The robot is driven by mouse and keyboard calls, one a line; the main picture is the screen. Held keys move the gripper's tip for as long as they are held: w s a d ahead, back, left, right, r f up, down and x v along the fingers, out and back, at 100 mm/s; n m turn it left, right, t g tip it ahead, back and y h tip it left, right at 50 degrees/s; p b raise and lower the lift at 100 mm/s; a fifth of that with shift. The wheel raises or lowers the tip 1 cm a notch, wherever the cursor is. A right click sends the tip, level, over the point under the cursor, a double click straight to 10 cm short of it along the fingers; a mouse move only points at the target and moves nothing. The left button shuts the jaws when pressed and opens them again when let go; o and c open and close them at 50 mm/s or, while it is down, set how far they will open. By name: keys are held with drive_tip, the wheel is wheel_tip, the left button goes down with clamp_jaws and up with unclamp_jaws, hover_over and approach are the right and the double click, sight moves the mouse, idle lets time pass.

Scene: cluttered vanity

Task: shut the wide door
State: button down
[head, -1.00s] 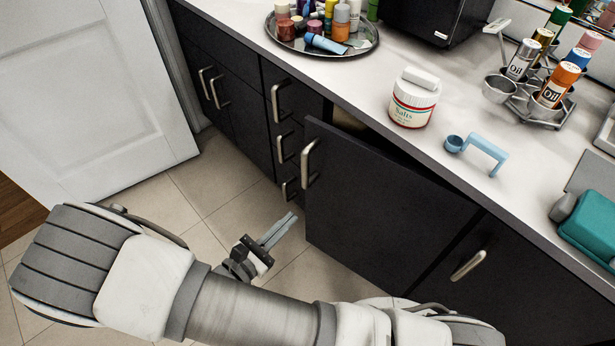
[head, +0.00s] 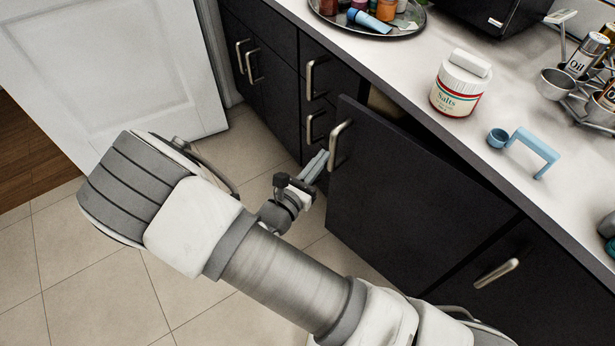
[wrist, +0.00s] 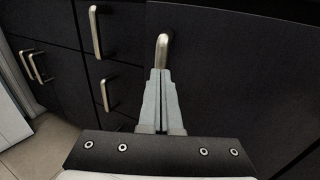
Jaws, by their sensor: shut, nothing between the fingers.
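The wide door (head: 405,205) is a black cabinet door standing partly open, its left edge out from the cabinet front, with a dark gap along its top. Its metal handle (head: 338,145) is near that left edge; the handle also shows in the wrist view (wrist: 162,50). My gripper (head: 318,166) is shut and empty, just left of the door's handle edge in the head view. In the wrist view my gripper (wrist: 160,76) points at the door, its tips close below the handle. I cannot tell whether they touch.
Black drawers (head: 318,100) with metal handles are left of the door. The counter (head: 400,75) above carries a salts jar (head: 461,83), a blue scoop (head: 527,148), a tray (head: 385,30) and an oil rack (head: 570,92). A white panelled door (head: 140,75) stands at left. Tiled floor (head: 100,270) is clear.

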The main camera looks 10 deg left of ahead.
drive_tip(key=shift+x, duration=0.95)
drive_tip(key=shift+w, duration=0.3)
drive_tip(key=w+d+h, duration=0.1)
drive_tip(key=w, duration=0.1)
drive_tip(key=w+d+m+g+h, duration=0.1)
drive_tip(key=w, duration=0.1)
drive_tip(key=w+d+m+h, duration=0.1)
drive_tip(key=w, duration=0.1)
drive_tip(key=shift+w+g, duration=0.3)
drive_tip(key=shift+w, duration=0.1)
drive_tip(key=shift+a, duration=0.1)
drive_tip(key=shift+s, duration=0.1)
